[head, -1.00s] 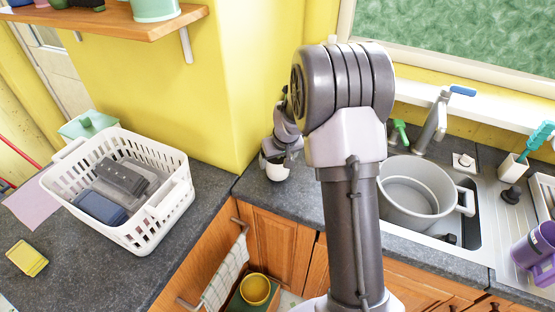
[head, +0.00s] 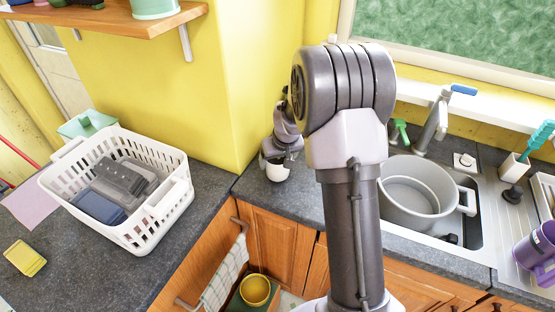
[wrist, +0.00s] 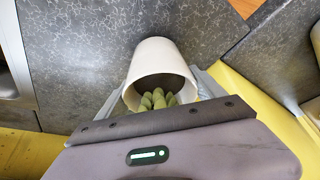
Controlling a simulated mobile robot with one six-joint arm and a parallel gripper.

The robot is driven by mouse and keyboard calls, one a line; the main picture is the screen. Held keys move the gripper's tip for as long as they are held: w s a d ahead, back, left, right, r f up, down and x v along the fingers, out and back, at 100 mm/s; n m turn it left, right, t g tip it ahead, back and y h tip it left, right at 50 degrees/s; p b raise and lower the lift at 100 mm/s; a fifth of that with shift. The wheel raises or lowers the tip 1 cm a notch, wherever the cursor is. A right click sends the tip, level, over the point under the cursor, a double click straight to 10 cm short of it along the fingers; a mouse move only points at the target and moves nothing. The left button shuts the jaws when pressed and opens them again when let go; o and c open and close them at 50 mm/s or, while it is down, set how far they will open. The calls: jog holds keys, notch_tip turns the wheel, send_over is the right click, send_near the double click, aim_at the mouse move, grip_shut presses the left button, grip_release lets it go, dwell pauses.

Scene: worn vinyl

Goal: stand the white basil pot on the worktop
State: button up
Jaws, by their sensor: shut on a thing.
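The white basil pot (head: 277,171) is at the back corner of the dark grey worktop (head: 222,180), beside the yellow wall. In the wrist view the pot (wrist: 158,60) shows its white side and open rim, with green basil leaves (wrist: 156,99) inside it. My gripper (wrist: 160,88) is shut on the pot, one finger on each side. In the head view my gripper (head: 276,158) is partly hidden behind my arm. The pot looks close to the worktop, but I cannot tell whether its base touches.
A white basket (head: 165,211) with dark items stands on the left worktop. A yellow sponge (head: 25,258) lies near it. A grey pot (head: 405,211) sits in the sink at right, by the tap (head: 434,122). The worktop around the basil pot is clear.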

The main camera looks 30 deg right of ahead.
jog(key=shift+f+b, duration=0.4)
dwell(0.3)
jog(key=o, duration=2.1)
jog(key=shift+c, duration=0.2)
jog(key=shift+r, duration=0.1)
jog(key=shift+p+v, duration=1.75)
jog(key=shift+v, duration=2.15)
jog(key=shift+r, duration=0.15)
jog(key=d+p+v, duration=0.1)
jog(key=p+v, duration=0.3)
jog(key=v, duration=1.3)
jog(key=shift+a, duration=0.5)
